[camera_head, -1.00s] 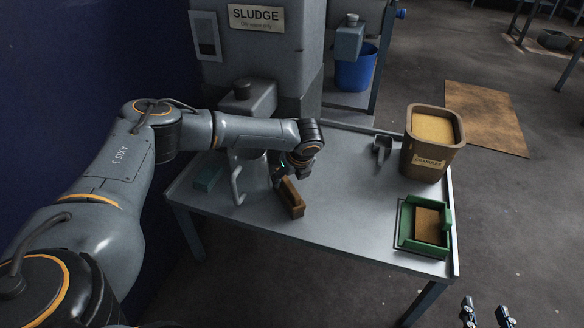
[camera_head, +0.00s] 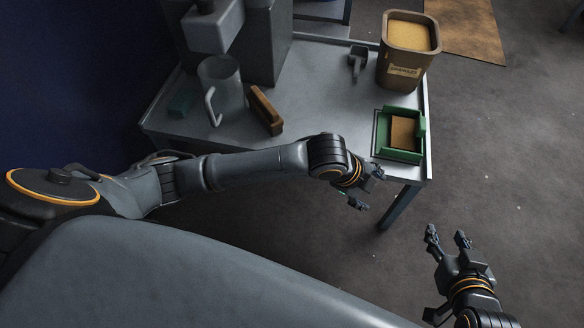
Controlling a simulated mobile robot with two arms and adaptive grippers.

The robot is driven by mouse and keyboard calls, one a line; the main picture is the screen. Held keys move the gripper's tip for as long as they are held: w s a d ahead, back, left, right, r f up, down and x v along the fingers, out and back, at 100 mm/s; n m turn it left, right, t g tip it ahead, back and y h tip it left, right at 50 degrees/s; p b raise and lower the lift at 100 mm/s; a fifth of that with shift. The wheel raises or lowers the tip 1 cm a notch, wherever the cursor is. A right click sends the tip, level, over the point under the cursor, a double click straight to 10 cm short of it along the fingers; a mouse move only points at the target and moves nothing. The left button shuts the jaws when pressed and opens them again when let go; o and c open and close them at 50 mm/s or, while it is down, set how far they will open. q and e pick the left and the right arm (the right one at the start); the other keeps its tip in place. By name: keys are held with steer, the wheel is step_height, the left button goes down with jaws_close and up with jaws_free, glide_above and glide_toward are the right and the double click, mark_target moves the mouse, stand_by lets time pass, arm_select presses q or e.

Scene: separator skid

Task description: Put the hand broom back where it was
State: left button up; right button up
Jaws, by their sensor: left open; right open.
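The hand broom (camera_head: 266,110), a brown block-like brush, lies on the grey metal table (camera_head: 317,97), just right of a grey jug with a handle (camera_head: 222,92). No gripper touches it. My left gripper (camera_head: 368,188) is open and empty, off the table's front edge, below the green dustpan-like tray (camera_head: 380,148). My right gripper (camera_head: 447,238) is open and empty over the floor at the lower right, well away from the table.
A brown bin of yellow granules (camera_head: 399,75) stands at the table's back right, with a grey scoop (camera_head: 358,62) left of it. A teal block (camera_head: 181,103) lies left of the jug. The green tray holds a brown piece (camera_head: 404,132). The table's middle is clear.

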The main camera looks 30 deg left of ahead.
arm_select(q)
step_height(320, 180, up, 4)
steer(key=s+d+n+t+h, duration=0.2)
steer(key=s+n, duration=0.1)
steer(key=n, duration=0.2)
steer(key=s+a+r+n+t+y, duration=0.1)
steer(key=s+a+n+t+y, duration=0.1)
steer(key=a+n, duration=0.4)
steer(key=s+a+r+n+t+y, duration=0.1)
steer(key=s+a+n+t+y, duration=0.1)
steer(key=a+n, duration=0.5)
steer(key=a+y, duration=0.1)
steer(key=a, duration=0.4)
steer(key=shift+s+a, duration=0.2)
